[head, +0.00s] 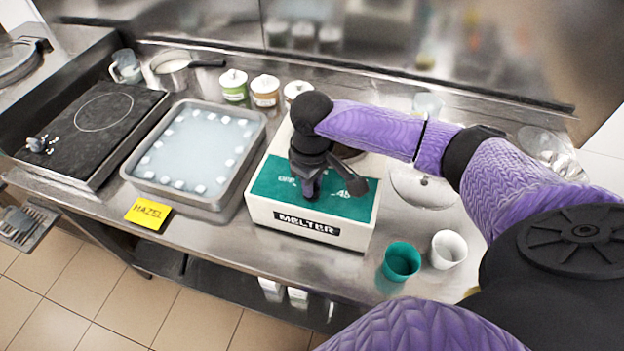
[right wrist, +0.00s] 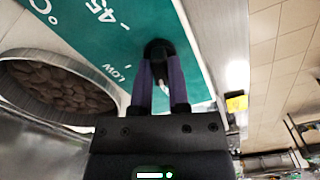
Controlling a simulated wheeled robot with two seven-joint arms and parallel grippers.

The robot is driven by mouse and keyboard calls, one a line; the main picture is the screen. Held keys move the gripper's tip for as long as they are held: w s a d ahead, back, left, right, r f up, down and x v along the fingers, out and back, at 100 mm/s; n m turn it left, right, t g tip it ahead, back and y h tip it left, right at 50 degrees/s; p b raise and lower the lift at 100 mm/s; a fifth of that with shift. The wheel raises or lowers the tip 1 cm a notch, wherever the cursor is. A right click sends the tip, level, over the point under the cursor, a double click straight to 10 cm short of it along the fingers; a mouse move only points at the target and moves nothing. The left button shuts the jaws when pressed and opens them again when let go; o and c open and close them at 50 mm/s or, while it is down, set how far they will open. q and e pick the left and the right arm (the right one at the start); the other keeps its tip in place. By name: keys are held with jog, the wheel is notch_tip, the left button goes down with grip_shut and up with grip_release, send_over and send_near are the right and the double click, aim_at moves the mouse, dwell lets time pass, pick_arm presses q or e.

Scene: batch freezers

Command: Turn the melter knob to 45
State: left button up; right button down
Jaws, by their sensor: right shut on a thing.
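The melter (head: 304,230) is a white box with a green top panel and a "MELTER" label, standing on the steel counter. Its panel shows the marks "OFF" and "45" in the head view; "45" and "LOW" show in the right wrist view on the green panel (right wrist: 70,20). My right gripper (head: 312,192) reaches down onto the panel and covers most of the knob. In the right wrist view the gripper (right wrist: 165,65) is shut on the black knob (right wrist: 157,48), a finger on each side. The knob's pointer is hard to make out. My left gripper is not in view.
Left of the melter is a steel tray (head: 217,200) of water with white cubes, with a yellow "HAZEL" card (head: 149,213) in front. A green cup (head: 401,261) and a white cup (head: 448,249) stand to the right. Several lidded jars (head: 234,88) stand behind.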

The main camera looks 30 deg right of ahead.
jog(key=m+p, duration=0.2)
jog(key=p, duration=0.1)
jog(key=m+p, duration=0.3)
jog(key=p, duration=0.1)
jog(key=m+p, duration=0.2)
jog(key=p, duration=0.1)
jog(key=shift+r+m+p, duration=0.25)
jog(key=shift+m+p, duration=0.15)
jog(key=m+p, duration=0.2)
jog(key=m, duration=0.1)
jog(key=shift+a+m+p, duration=0.1)
jog(key=shift+m+p, duration=0.2)
jog(key=m+p, duration=0.2)
jog(key=m, duration=0.1)
jog(key=shift+f+m, duration=0.1)
jog(key=shift+m, duration=0.2)
jog(key=m+p, duration=0.1)
jog(key=m, duration=0.2)
jog(key=shift+w+m, duration=0.1)
jog(key=shift+m, duration=0.2)
jog(key=m, duration=0.4)
jog(key=shift+f+m+p, duration=0.1)
jog(key=shift+m+p, duration=0.2)
jog(key=shift+p, duration=0.05)
jog(key=shift+m, duration=2.2)
jog(key=shift+w, duration=0.1)
jog(key=c, duration=0.6)
grip_release()
